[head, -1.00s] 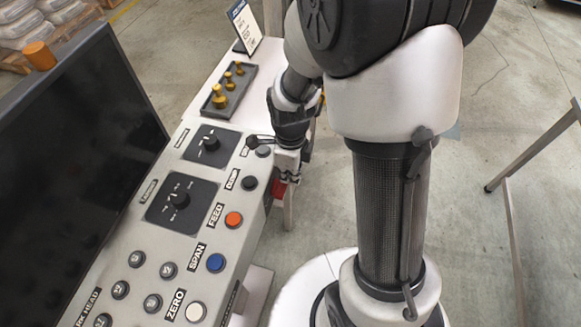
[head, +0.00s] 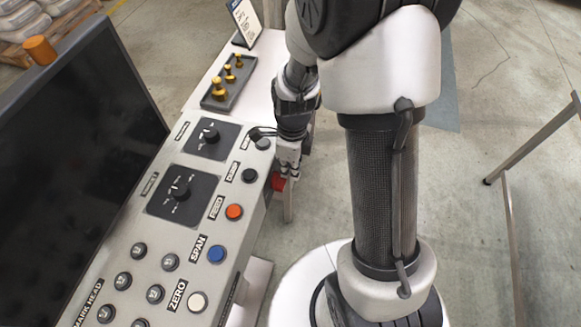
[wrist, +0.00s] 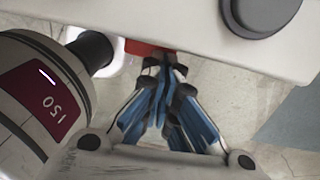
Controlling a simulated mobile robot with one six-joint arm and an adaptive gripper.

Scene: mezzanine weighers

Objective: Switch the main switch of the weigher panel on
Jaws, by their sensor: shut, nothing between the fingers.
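The weigher panel (head: 225,262) is a grey sloping console at the left, with a row of buttons and two black rotary knobs. A red part (head: 279,182) shows low at the panel's right side, partly hidden; I cannot tell whether it is the main switch or how it is set. It also shows in the wrist view (wrist: 148,47), just past my fingertips under the panel edge. My gripper (head: 287,172) points down beside the panel's right edge. In the wrist view my gripper (wrist: 160,68) is shut and empty, its tips close to the red part; contact is unclear.
A dark screen (head: 75,160) stands left of the panel. A tray of brass weights (head: 229,83) and a sign (head: 244,22) stand on the white table behind. A metal rail (head: 535,140) is at the right. Floor between is open.

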